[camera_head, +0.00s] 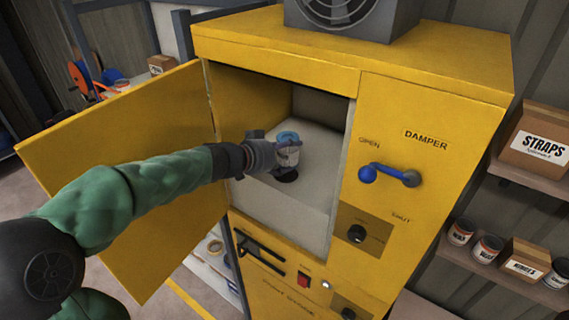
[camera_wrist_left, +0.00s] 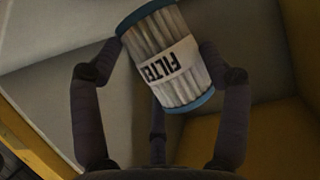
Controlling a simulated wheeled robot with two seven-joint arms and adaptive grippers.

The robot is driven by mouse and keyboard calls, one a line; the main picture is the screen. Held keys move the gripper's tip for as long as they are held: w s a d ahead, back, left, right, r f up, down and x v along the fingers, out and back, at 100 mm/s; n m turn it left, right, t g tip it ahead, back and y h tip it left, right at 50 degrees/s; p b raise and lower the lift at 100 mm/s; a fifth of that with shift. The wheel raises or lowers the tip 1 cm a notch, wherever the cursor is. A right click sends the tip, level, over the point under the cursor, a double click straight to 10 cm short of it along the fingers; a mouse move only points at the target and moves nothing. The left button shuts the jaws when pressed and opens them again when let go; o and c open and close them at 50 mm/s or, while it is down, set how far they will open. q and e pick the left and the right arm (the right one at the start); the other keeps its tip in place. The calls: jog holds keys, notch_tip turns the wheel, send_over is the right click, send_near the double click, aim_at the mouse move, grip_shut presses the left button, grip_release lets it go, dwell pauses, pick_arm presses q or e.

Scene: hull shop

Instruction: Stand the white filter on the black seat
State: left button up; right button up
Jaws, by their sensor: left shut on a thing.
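The white filter (camera_head: 288,154) has pleated sides and blue end rims. In the head view my left gripper (camera_head: 270,154) is shut on it inside the yellow cabinet's open compartment. The filter also shows in the left wrist view (camera_wrist_left: 163,62), between the fingers of my left gripper (camera_wrist_left: 160,75), with its FILTER label facing the camera. The black seat (camera_head: 286,175) is a dark round piece on the compartment's pale floor, just below the filter and partly hidden. I cannot tell whether the filter touches it. My right gripper is not in view.
The yellow door (camera_head: 120,160) stands open at the left, with my arm in front of it. A blue damper lever (camera_head: 390,175) is on the cabinet's front right. Shelves with boxes and cans stand at the right. The compartment floor (camera_head: 310,205) is otherwise clear.

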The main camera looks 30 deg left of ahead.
aim_at(283, 164)
pick_arm(q)
jog(key=f, duration=0.2)
jog(key=shift+s+a+f, duration=0.15)
jog(key=shift+s+f, duration=0.25)
jog(key=shift+w+f, duration=0.25)
jog(key=shift+f, duration=0.15)
jog(key=shift+s, duration=0.1)
jog(key=shift+f, duration=0.1)
jog(key=o, duration=1)
jog(key=shift+c, duration=0.2)
jog(key=shift+s+r, duration=0.25)
jog(key=v, duration=1.1)
jog(key=shift+s, duration=0.25)
